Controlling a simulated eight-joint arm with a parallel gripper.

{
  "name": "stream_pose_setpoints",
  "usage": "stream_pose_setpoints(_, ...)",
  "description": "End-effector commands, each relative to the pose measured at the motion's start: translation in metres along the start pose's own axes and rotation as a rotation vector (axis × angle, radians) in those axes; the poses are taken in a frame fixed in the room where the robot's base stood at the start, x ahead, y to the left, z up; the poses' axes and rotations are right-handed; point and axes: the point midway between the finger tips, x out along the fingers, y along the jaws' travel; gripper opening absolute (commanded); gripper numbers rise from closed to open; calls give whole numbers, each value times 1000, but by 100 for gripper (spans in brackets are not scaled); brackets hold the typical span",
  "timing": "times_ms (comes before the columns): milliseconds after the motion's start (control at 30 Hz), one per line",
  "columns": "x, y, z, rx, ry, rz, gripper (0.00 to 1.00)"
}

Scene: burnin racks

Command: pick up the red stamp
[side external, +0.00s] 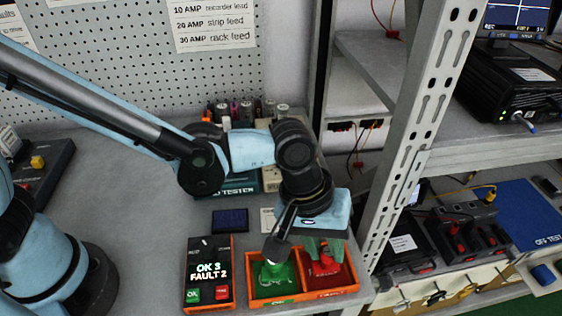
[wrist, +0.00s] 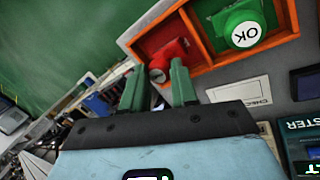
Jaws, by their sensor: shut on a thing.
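The red stamp (side external: 325,262) is in or just above the red right-hand compartment of the orange tray (side external: 303,296). My gripper (side external: 322,248) points down over that compartment, with its green fingers shut on the stamp's upper part. In the wrist view the red stamp (wrist: 167,56) shows between and beyond the fingertips (wrist: 157,74). The fingers hide part of it, and I cannot tell whether its base touches the compartment floor.
A green stamp (side external: 273,272), marked OK on top in the wrist view (wrist: 243,33), sits in the left compartment. A counter box (side external: 208,273) stands left of the tray and a dark blue pad (side external: 230,220) behind. A metal rack post (side external: 405,150) rises close on the right.

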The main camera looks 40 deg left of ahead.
Motion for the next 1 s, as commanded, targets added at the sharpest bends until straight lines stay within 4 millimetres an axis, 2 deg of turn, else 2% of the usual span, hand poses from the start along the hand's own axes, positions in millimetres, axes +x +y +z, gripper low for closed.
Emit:
stream_pose_setpoints(267,-13,4,0,0,0,0,0)
stream_pose_setpoints(433,-40,12,0,0,-1,0,0)
stream_pose_setpoints(600,-63,16,42,7,-3,-1,0)
stream_pose_setpoints(800,-87,20,82,7,-2,0,0)
stream_pose_setpoints(1000,-102,22,107,3,-1,0,0)
